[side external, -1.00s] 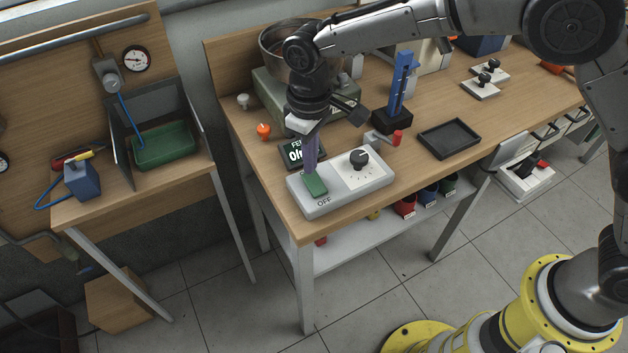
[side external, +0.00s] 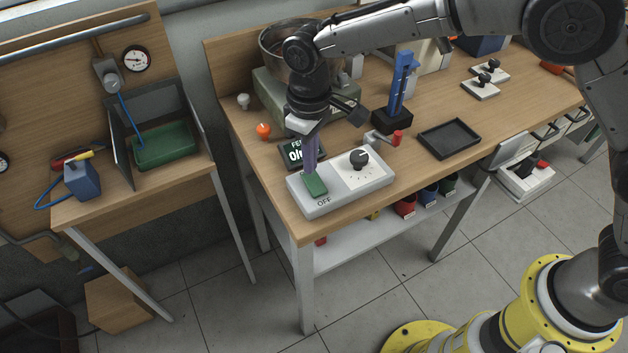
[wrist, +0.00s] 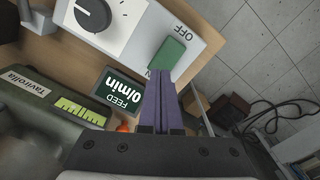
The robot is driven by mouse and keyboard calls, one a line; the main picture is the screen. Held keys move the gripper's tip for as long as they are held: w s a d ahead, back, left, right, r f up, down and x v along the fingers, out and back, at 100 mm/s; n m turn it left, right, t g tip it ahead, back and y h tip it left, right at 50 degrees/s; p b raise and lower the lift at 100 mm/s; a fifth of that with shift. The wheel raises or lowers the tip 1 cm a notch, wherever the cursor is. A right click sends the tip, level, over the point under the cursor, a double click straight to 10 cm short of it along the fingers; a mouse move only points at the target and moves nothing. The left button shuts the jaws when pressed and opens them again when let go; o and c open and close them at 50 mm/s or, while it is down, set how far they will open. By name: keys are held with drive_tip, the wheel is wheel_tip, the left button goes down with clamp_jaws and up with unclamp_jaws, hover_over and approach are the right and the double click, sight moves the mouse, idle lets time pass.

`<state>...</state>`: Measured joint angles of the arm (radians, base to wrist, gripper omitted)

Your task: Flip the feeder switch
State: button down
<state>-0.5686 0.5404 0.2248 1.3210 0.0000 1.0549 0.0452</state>
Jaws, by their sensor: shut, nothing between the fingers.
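The feeder switch is a green rocker (side external: 315,185) on the left part of a grey control box (side external: 345,205). The word OFF is printed at its near end, and it also shows in the wrist view (wrist: 168,53). My gripper (side external: 310,168) points down at the far end of the rocker, with its purple fingers together and nothing between them. In the wrist view the fingertips (wrist: 160,72) are right at the rocker's ON end; I cannot tell whether they touch it. The display (wrist: 117,98) behind the box reads FEED 0/min.
A black dial (side external: 359,157) sits on the same box, right of the rocker. Behind stand a feeder with a metal bowl (side external: 280,40), an orange knob (side external: 263,130) and a blue upright (side external: 402,85). A black tray (side external: 449,138) lies to the right. The bench's front edge is close to the box.

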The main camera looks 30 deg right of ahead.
drive_tip(key=shift+f, duration=1.05)
idle(0.4)
drive_tip(key=shift+r, duration=3.6)
